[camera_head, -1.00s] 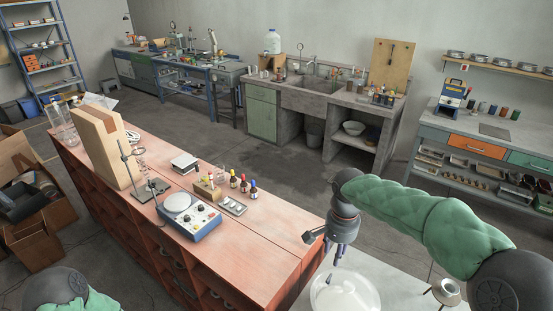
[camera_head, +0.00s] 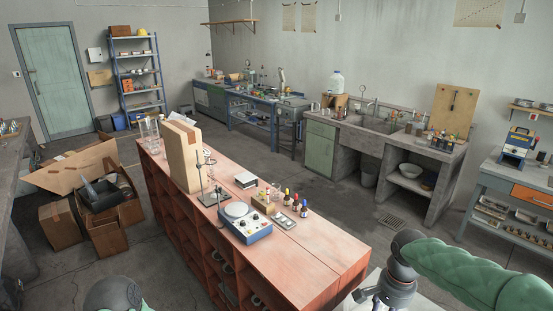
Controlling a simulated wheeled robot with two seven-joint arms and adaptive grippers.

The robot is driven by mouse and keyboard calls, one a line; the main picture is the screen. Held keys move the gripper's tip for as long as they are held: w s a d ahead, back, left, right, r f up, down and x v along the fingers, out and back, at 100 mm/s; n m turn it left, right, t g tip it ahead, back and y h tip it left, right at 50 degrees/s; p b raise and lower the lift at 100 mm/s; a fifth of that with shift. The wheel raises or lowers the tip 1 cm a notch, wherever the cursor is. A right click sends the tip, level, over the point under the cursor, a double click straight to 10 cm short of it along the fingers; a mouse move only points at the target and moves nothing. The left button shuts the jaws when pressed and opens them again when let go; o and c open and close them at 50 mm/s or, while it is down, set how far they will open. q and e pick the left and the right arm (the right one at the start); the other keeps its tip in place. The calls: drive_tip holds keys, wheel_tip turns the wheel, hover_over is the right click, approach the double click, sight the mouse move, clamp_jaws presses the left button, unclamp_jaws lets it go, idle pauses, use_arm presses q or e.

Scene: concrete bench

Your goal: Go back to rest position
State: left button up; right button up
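My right arm comes in from the right in its green sleeve. The top of my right gripper (camera_head: 388,297) shows at the bottom edge, past the right end of the red bench (camera_head: 318,262). Its fingertips are cut off by the frame, so I cannot see whether it is open or shut or holds anything.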

drive_tip(key=s+a+f+n+y, duration=0.1)
drive_tip(key=a+f, duration=0.3)
drive_tip(key=f, duration=0.4)
drive_tip(key=a+f+n+y+b, duration=0.1)
drive_tip(key=a+f+n, duration=0.15)
drive_tip(key=f, duration=0.45)
drive_tip(key=s+a+f+n+y, duration=0.1)
drive_tip(key=a+f, duration=0.3)
drive_tip(key=f, duration=0.4)
use_arm(q)
drive_tip(key=shift+w+f+b, duration=0.2)
drive_tip(key=shift+f+b, duration=0.2)
drive_tip(key=shift+f, duration=0.3)
drive_tip(key=shift+w+f+b, duration=0.15)
drive_tip(key=shift+f+b, duration=0.2)
drive_tip(key=shift+f, duration=0.35)
use_arm(e)
drive_tip(key=s+a+f+n, duration=0.1)
drive_tip(key=s+a+f, duration=0.2)
drive_tip(key=s+f, duration=0.3)
drive_tip(key=s+a+f+n, duration=0.1)
drive_tip(key=s+a+f, duration=0.3)
drive_tip(key=s+f, duration=0.3)
drive_tip(key=shift+s+f+n+y, duration=0.25)
drive_tip(key=shift+f+n+y, duration=0.15)
drive_tip(key=shift+f, duration=0.5)
